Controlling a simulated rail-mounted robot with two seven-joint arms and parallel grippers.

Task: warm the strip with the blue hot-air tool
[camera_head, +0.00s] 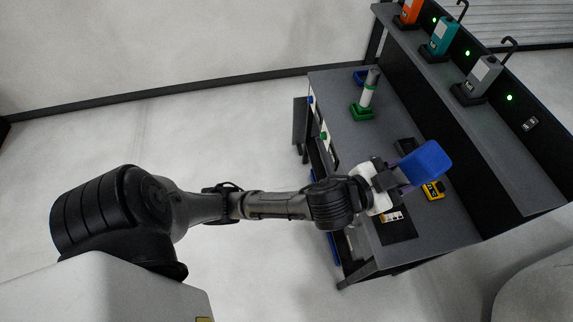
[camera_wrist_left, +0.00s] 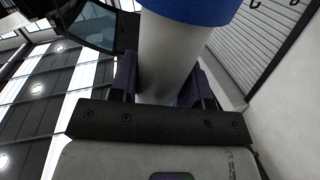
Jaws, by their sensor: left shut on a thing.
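The blue hot-air tool (camera_head: 428,162) is held up over the near end of the workbench by my left gripper (camera_head: 388,181). In the left wrist view the gripper's dark fingers (camera_wrist_left: 160,88) are closed on its light grey barrel-like part (camera_wrist_left: 168,55), with a blue band (camera_wrist_left: 195,8) above. Below the gripper a dark mat (camera_head: 400,233) lies on the bench with a small white and yellow piece (camera_head: 392,216) on it. I cannot tell whether this piece is the strip. My right gripper is not in view.
A yellow device (camera_head: 433,190) sits on the bench beside the blue tool. A white cylinder in a green base (camera_head: 363,110) stands farther back. Orange (camera_head: 409,12), teal (camera_head: 440,37) and grey (camera_head: 481,78) units stand on the raised shelf (camera_head: 505,125). The bench middle is mostly clear.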

